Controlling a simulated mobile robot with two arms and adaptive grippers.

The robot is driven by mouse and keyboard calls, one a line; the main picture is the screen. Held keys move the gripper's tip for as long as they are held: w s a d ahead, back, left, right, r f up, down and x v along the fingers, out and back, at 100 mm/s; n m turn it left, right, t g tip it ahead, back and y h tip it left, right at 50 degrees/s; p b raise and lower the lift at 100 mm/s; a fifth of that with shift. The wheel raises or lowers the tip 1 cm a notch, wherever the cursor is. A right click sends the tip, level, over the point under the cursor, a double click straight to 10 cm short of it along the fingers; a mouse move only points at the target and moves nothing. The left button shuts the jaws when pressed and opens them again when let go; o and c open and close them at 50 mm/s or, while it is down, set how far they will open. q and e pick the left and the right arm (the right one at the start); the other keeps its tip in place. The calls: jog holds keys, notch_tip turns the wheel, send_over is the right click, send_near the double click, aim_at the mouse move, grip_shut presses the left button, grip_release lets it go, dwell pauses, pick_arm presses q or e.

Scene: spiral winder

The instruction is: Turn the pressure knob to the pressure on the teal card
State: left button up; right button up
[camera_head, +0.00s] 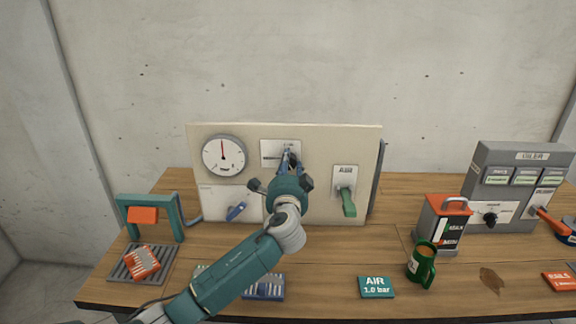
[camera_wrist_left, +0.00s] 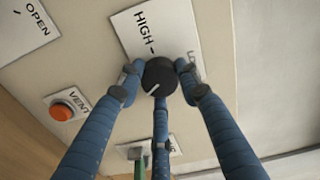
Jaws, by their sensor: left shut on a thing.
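The teal card (camera_head: 376,287) stands at the front of the table and reads "AIR 1.0 bar". The round white gauge (camera_head: 223,155) is at the upper left of the cream panel, its red needle pointing about straight up. The black pressure knob (camera_wrist_left: 158,78) has a white pointer mark and sits on a white plate (camera_wrist_left: 140,28) lettered "HIGH"; the "LOW" lettering is partly covered. My left gripper (camera_head: 291,158) is shut on the knob, its blue fingers (camera_wrist_left: 158,85) around it. My right gripper is out of view.
On the panel (camera_head: 315,205), a green-handled AIR lever (camera_head: 348,202) hangs right of my gripper and a blue handle (camera_head: 236,211) sits lower left. An orange VENT button (camera_wrist_left: 68,111) is nearby. A green mug (camera_head: 422,265), a red-topped box (camera_head: 442,222) and an oiler unit (camera_head: 515,190) stand right.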

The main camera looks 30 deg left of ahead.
pick_arm(q)
jog(key=o, duration=1.2)
jog(key=shift+w+d+r, duration=0.15)
jog(key=shift+d+r, duration=0.1)
jog(key=shift+r, duration=0.15)
jog(key=shift+w+d+f, duration=0.1)
jog(key=shift+f, duration=0.05)
jog(key=shift+s+d+f, duration=0.2)
jog(key=shift+s, duration=0.35)
jog(key=v, duration=1.1)
jog(key=shift+r, duration=0.15)
jog(key=shift+w, duration=0.1)
jog(key=shift+c, duration=0.2)
